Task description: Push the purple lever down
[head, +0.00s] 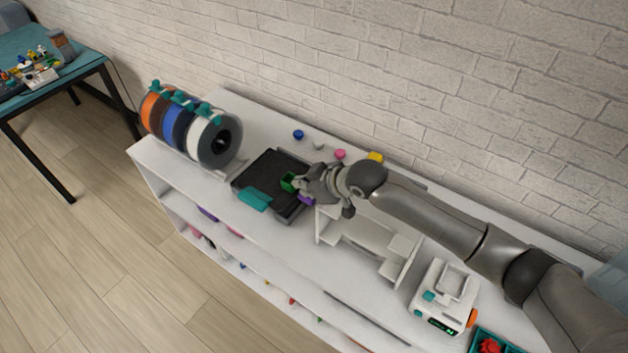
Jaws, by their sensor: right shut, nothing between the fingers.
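A small purple piece (306,200), which looks like the lever, shows just below my right gripper at the right edge of a black flat device. Most of it is hidden behind the gripper, so I cannot tell its tilt. My right gripper (302,188) reaches in from the right. It is shut and empty, over the right side of the black device (262,171). I cannot tell whether it touches the purple piece. My left gripper is not in view.
A green block (288,183) sits by the fingertips, and a teal tab (254,199) is at the device's front. Filament spools (190,130) stand left. A white frame (365,240) and a white boxy device (443,295) stand right. A brick wall (370,70) is behind.

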